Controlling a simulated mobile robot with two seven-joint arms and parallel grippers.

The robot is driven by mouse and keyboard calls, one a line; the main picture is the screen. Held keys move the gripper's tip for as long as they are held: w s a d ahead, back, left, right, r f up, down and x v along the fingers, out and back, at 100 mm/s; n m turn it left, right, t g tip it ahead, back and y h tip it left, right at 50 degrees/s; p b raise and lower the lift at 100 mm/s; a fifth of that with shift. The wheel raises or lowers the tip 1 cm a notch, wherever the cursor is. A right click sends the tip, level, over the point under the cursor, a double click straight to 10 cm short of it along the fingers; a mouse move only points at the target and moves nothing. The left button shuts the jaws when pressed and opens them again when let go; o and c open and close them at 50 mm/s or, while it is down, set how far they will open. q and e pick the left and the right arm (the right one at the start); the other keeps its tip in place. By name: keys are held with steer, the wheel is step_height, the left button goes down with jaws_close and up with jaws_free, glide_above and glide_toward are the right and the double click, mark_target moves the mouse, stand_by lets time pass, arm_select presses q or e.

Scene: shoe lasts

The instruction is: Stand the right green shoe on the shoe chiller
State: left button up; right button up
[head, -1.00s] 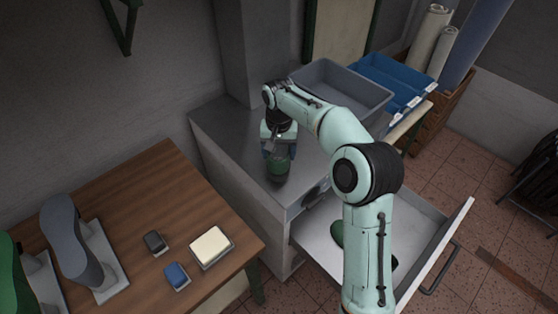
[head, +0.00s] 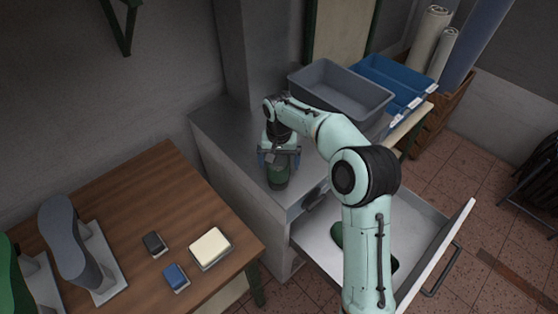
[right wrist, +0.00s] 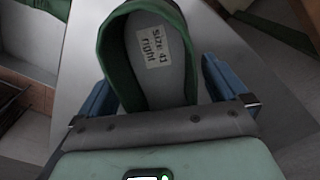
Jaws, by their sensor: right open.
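The right green shoe (head: 279,176) stands on the grey metal top of the shoe chiller (head: 233,150), near its front edge. Another green shoe (head: 338,236) lies in the open drawer (head: 418,225), partly hidden by my right arm. My left gripper is not in view.
A wooden table (head: 150,200) at the left holds a grey last (head: 68,238), a green item (head: 14,280) at the picture's edge and several small blocks. The open drawer juts out at the right.

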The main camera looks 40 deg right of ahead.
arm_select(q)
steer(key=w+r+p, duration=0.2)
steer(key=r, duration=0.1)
arm_select(e)
step_height(320, 180, up, 12)
stand_by(0.6)
